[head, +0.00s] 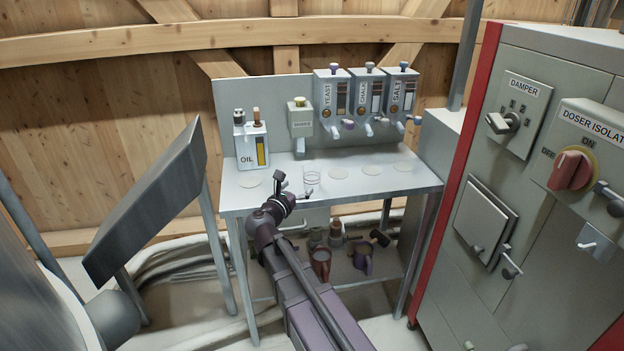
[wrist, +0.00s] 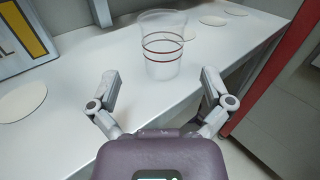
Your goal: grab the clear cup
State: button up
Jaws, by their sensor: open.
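The clear cup (head: 311,180) stands upright near the front of the grey metal table, to the right of the OIL dispenser. In the wrist view the cup (wrist: 163,45) is see-through, with dark red rings around its middle. My gripper (head: 293,188) is at the table's front edge, just left of the cup in the head view. In the wrist view my gripper (wrist: 157,82) has its fingers spread wide and empty. The cup is ahead of the fingers, roughly centred between them, and not visibly touched.
Flat pale discs (head: 372,170) lie on the tabletop. Jugs (head: 321,262) stand on the shelf below. A grey cabinet (head: 530,200) stands at right.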

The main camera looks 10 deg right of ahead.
aim_at(307, 177)
jog(key=shift+x, duration=1.3)
jog(key=shift+w, duration=0.1)
jog(key=shift+x, duration=2.55)
jog(key=shift+d+r, duration=0.1)
jog(key=shift+r, duration=0.1)
jog(key=c, duration=0.8)
